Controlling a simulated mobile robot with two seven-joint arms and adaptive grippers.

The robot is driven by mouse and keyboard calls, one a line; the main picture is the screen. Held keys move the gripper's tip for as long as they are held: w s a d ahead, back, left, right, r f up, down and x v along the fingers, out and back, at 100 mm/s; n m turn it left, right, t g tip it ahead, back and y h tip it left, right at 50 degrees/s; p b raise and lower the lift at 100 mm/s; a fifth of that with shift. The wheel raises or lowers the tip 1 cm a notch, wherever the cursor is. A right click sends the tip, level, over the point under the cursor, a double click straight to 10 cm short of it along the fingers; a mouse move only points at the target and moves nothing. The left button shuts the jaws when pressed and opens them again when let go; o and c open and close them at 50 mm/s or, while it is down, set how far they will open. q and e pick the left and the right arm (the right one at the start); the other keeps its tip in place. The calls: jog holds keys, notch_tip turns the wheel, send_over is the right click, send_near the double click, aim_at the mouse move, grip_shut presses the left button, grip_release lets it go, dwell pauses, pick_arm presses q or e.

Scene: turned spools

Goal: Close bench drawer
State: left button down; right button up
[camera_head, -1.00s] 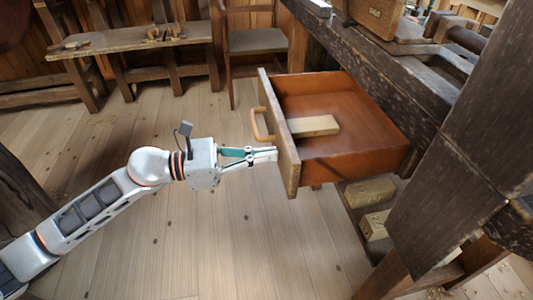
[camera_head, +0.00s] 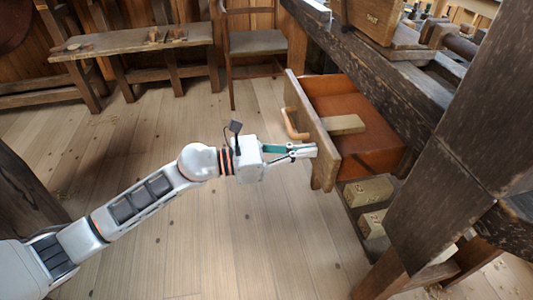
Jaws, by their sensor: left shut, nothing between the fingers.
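The bench drawer (camera_head: 368,101) is partly open, sticking out from under the dark workbench (camera_head: 395,85) toward the left. Its wooden front (camera_head: 310,121) carries an orange-brown handle (camera_head: 292,127). A pale wooden block (camera_head: 343,124) lies inside the drawer. My left gripper (camera_head: 313,150) is shut and empty. Its fingertips are at the outer face of the drawer front, below and to the right of the handle, and appear to touch it. My right gripper is not in view.
Wooden blocks (camera_head: 368,190) lie on a low shelf under the drawer. A thick bench leg (camera_head: 450,150) stands at the right. A chair (camera_head: 252,42) and a long low bench (camera_head: 130,40) stand behind. The floor (camera_head: 200,250) in front is clear.

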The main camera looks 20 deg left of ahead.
aim_at(370, 143)
pick_arm(q)
jog(key=x, duration=0.9)
jog(key=shift+w+d, duration=0.15)
jog(key=shift+d, duration=0.1)
jog(key=x, duration=0.6)
jog(key=shift+w+d+f, duration=0.1)
jog(key=shift+w+d, duration=0.05)
jog(key=shift+w+d+b, duration=0.2)
jog(key=shift+d+b, duration=0.1)
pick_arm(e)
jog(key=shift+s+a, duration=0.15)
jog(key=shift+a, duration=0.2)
pick_arm(q)
jog(key=shift+r, duration=0.25)
